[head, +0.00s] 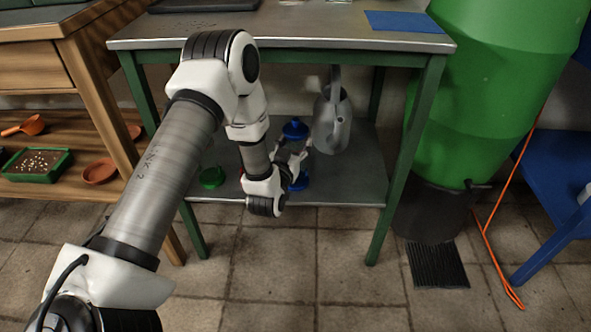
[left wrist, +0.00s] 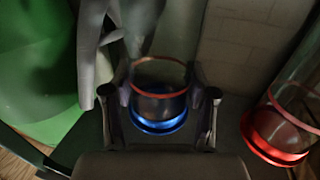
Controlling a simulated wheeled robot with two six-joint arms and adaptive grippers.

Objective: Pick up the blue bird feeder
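The blue bird feeder (head: 295,130) stands upright on the lower shelf of the green-legged table. It has a blue top and a blue base, and my gripper partly hides its middle. My left gripper (head: 293,158) is at the feeder's mid-height, reaching in under the tabletop. In the left wrist view, the two fingers of the left gripper (left wrist: 160,105) are spread on either side of the feeder's clear body, above its glowing-blue base (left wrist: 158,126). A narrow gap seems to show on each side. My right gripper is not in view.
A grey watering can (head: 333,122) is close right of the feeder. A red-based feeder (left wrist: 275,140) shows in the left wrist view. A green base (head: 212,178) sits on the shelf to the left. The tabletop (head: 300,38) is overhead; a green barrel (head: 490,90) stands right.

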